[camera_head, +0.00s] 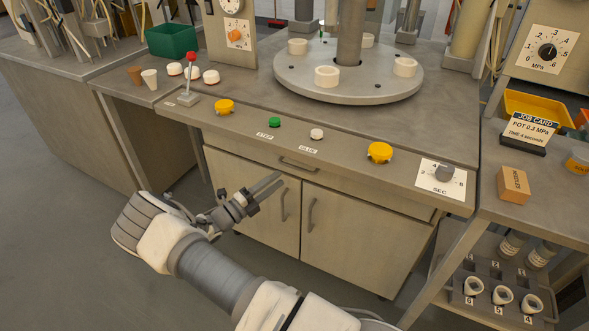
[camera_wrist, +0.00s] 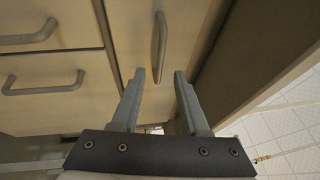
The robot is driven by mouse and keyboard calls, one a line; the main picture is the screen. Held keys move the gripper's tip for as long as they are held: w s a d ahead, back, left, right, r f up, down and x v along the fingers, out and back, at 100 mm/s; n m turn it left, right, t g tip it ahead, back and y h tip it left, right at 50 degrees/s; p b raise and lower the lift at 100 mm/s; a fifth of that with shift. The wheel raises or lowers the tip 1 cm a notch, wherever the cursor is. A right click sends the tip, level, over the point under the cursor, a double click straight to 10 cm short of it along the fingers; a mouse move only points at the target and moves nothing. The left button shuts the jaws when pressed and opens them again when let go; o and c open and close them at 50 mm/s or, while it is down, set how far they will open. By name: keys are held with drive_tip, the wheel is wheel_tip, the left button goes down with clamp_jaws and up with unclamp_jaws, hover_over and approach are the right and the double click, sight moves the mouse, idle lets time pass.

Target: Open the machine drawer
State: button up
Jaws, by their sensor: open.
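The machine drawer (camera_head: 318,169) is the shallow front below the worktop, above two cabinet doors. It looks closed. My gripper (camera_head: 275,182) is in front of the cabinet, just left of and below the handle in the head view. In the wrist view my gripper (camera_wrist: 169,73) is open and empty, and the drawer handle (camera_wrist: 160,45) appears beyond the fingertips, nearer the left finger. The handle is not gripped; its exact distance from the fingers is unclear.
Two door handles (camera_wrist: 45,83) sit left in the wrist view. The worktop edge (camera_wrist: 222,60) runs along the right. Above the drawer are yellow buttons (camera_head: 380,152), a red-knobbed lever (camera_head: 190,80) and a SEC dial (camera_head: 444,175). Floor left of the cabinet is clear.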

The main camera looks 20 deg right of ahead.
sight(294, 166)
drive_tip(key=b+x, duration=0.1)
drive_tip(key=x, duration=0.7)
drive_tip(key=shift+c, duration=0.3)
clamp_jaws()
drive_tip(key=shift+a, duration=0.1)
idle(0.9)
